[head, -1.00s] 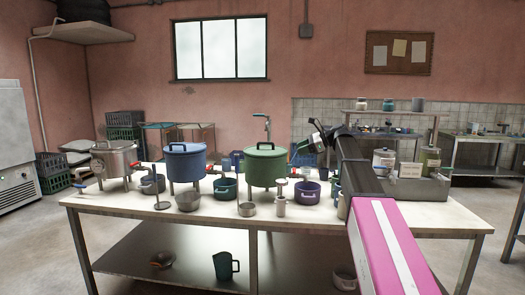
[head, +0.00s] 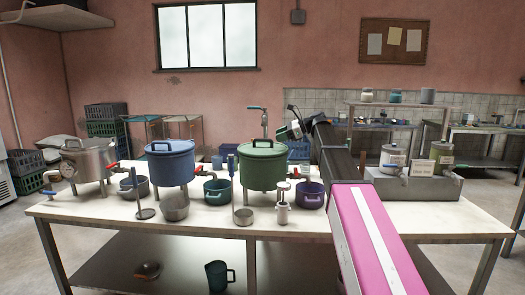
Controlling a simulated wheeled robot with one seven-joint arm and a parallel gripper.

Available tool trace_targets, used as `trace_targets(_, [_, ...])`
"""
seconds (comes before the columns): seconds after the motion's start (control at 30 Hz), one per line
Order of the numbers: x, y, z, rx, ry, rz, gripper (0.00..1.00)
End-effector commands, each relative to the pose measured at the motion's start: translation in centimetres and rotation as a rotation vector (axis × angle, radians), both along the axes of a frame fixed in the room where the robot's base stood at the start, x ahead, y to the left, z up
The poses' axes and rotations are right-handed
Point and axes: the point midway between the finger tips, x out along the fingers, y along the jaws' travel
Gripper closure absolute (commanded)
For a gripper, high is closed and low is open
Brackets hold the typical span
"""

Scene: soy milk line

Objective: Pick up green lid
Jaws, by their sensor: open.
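The green lid (head: 263,147) sits on top of the green pot (head: 262,173), which stands on the table behind several small vessels. A dark handle shows on top of the lid. My gripper (head: 283,133) is at the end of my arm, just up and to the right of the lid in the picture. It is open and I see nothing held in it. Its fingers are small and partly blurred here, and I cannot tell how far it is from the lid in depth.
A blue lidded pot (head: 170,165) and a steel pot (head: 89,163) stand to the left on the table (head: 330,222).

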Motion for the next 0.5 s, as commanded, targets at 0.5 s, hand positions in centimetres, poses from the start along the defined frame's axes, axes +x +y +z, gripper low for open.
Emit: trace_targets(0.5, [0.8,5.1,-1.6,0.0,0.001,0.002,0.53])
